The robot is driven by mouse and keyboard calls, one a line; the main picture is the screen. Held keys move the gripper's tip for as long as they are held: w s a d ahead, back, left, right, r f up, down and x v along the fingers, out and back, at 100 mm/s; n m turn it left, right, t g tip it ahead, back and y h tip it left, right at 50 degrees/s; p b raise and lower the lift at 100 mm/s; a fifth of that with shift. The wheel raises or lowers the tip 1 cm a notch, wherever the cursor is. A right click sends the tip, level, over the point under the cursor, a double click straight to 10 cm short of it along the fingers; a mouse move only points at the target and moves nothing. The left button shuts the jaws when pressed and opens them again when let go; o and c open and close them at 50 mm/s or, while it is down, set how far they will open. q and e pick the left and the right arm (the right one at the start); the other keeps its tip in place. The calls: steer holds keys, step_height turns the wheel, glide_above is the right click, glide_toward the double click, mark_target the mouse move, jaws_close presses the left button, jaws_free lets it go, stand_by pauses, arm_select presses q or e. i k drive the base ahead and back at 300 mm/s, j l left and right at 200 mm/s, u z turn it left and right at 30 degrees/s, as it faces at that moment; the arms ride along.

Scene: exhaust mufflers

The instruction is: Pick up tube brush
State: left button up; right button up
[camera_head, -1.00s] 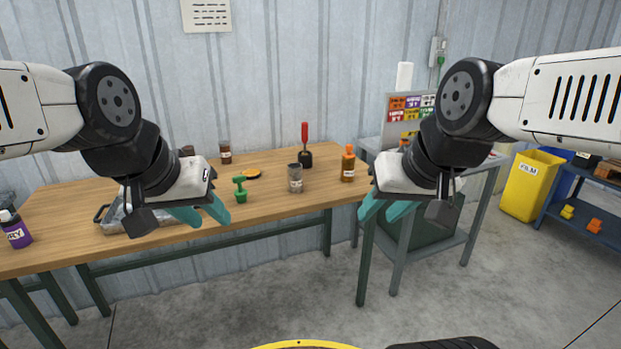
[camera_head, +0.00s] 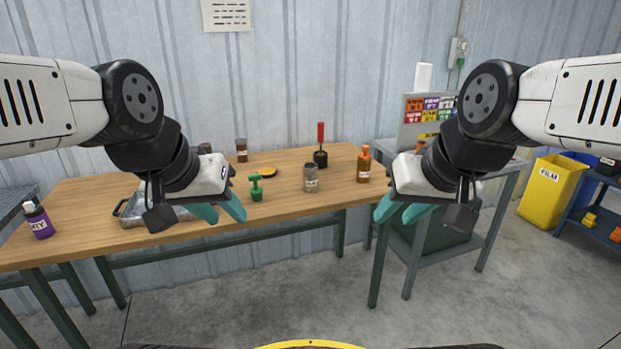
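A red-handled tool (camera_head: 320,146) with a dark round lower end stands upright at the back of the wooden workbench (camera_head: 95,205); it may be the tube brush, but it is too small to tell. A green T-shaped item (camera_head: 257,187) stands nearer the front edge. My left gripper (camera_head: 219,212) has teal fingers apart with nothing between them, in front of the bench near the metal tray. My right gripper (camera_head: 400,212) also has its teal fingers apart and empty, in front of the bench's right end. Both grippers are clear of the objects.
A grey jar (camera_head: 311,178), amber bottle (camera_head: 364,165), brown jar (camera_head: 241,150) and orange disc (camera_head: 265,171) stand on the bench. A metal tray (camera_head: 130,212) is partly behind my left gripper. A purple bottle (camera_head: 39,222) is far left; a yellow bin (camera_head: 548,190) is right.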

mark_target(320, 124)
steer(key=i+l+u, duration=0.15)
steer(key=u, duration=0.25)
steer(key=i+l+u, duration=0.25)
steer(key=u, duration=0.2)
steer(key=i+l, duration=0.2)
steer(key=l, duration=0.15)
steer(key=i+l+u, duration=0.1)
steer(key=i+l, duration=0.3)
steer(key=l, duration=0.25)
steer(key=i+l+u, duration=0.1)
steer(key=l, duration=0.25)
steer(key=i+l, duration=0.25)
steer(key=i+l+u, duration=0.15)
steer(key=l, duration=0.3)
